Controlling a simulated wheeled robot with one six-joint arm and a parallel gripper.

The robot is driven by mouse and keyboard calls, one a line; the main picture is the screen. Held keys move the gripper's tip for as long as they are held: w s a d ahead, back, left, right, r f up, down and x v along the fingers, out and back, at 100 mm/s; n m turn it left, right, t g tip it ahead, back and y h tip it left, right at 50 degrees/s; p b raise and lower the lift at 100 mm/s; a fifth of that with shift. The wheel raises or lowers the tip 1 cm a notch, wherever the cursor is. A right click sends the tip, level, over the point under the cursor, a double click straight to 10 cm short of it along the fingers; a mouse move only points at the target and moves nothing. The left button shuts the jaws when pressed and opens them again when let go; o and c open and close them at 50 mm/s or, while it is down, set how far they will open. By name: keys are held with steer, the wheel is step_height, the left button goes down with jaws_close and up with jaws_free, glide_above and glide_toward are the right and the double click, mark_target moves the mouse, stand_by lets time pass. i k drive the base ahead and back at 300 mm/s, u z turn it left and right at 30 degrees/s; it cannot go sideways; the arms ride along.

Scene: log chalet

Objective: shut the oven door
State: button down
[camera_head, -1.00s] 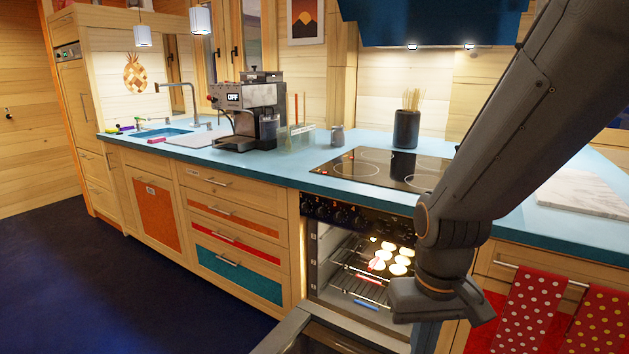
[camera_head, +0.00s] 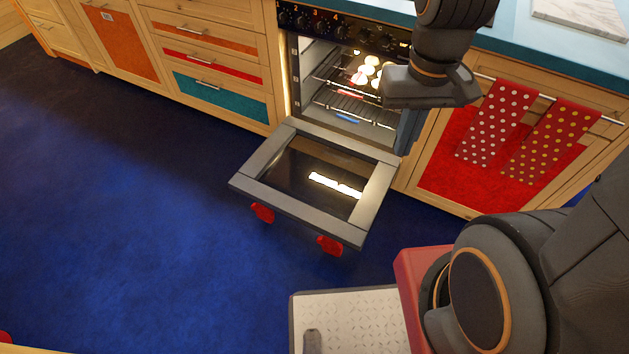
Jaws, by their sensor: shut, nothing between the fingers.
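The oven door (camera_head: 264,198) hangs wide open, folded down and out from the oven, with a grey frame and dark glass that reflects a bright strip. Two red pieces (camera_head: 329,245) show at its outer edge. The lit oven cavity (camera_head: 322,82) behind it has wire racks with several pale round items on the upper one. My gripper (camera_head: 428,92) is shut and empty, in front of the oven's upper right side and above the door's hinge side. It hides part of the oven opening and touches nothing that I can see.
Red dotted towels (camera_head: 497,122) hang on a rail right of the oven. Wooden drawers (camera_head: 205,55) stand to its left. The blue floor (camera_head: 150,230) is clear left of and in front of the door. My base and arm fill the lower right.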

mark_target(353, 234)
steer(key=z, duration=2.05)
steer(key=i, duration=0.55)
steer(key=u, duration=2.85)
